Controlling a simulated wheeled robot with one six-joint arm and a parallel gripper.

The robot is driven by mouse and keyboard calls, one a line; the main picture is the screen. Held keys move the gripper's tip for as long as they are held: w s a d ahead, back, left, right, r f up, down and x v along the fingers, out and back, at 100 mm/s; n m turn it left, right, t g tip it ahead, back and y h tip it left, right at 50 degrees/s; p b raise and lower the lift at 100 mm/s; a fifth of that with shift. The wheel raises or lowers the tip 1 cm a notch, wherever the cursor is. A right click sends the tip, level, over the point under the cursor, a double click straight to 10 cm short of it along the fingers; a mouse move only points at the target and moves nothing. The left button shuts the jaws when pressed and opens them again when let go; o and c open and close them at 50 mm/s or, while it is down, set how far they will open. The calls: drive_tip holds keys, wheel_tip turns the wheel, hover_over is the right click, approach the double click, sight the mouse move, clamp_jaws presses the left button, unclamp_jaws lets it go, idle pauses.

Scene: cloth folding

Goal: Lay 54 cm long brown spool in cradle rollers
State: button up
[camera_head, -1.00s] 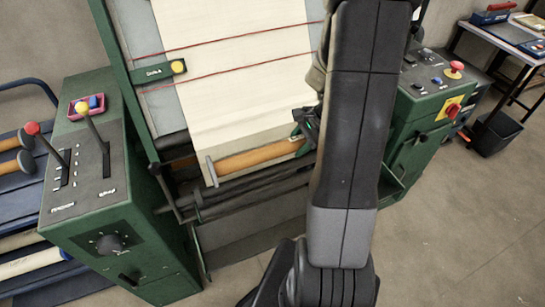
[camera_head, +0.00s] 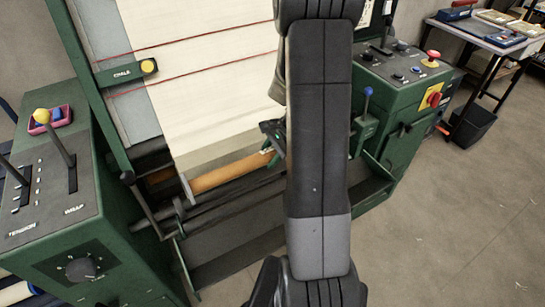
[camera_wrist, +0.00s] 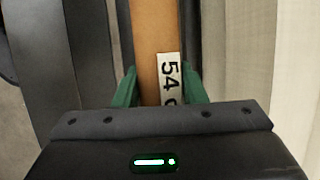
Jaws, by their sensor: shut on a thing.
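The brown spool (camera_head: 222,176) lies lengthwise in front of the cream cloth on the green machine, just above the dark cradle rollers (camera_head: 215,205). Whether it touches them I cannot tell. In the wrist view the spool (camera_wrist: 153,45) carries a white label (camera_wrist: 170,78) with "54" on it. My gripper (camera_wrist: 160,88) has its green fingers on either side of the spool and is shut on it. In the head view my gripper (camera_head: 270,135) is mostly hidden behind my arm, which also covers the spool's right end.
Cream cloth (camera_head: 200,90) hangs down the machine behind the spool. A green control box with levers (camera_head: 60,220) stands at left, another with a red button (camera_head: 405,75) at right. A side table (camera_head: 490,40) and black bin (camera_head: 472,125) stand far right. Open floor lies at lower right.

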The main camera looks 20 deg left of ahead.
wheel_tip(320, 180, down, 8)
drive_tip(key=w+a+b, duration=0.1)
drive_tip(key=b, duration=0.4)
drive_tip(key=shift+w+a+r, duration=0.15)
drive_tip(key=shift+a+r, duration=0.1)
drive_tip(key=shift+f+b, duration=0.4)
drive_tip(key=shift+f, duration=0.2)
idle(0.4)
drive_tip(key=o, duration=1.2)
drive_tip(key=shift+f, duration=0.1)
drive_tip(key=shift+d+f, duration=0.1)
drive_tip(key=p+v, duration=0.1)
drive_tip(key=v, duration=1.3)
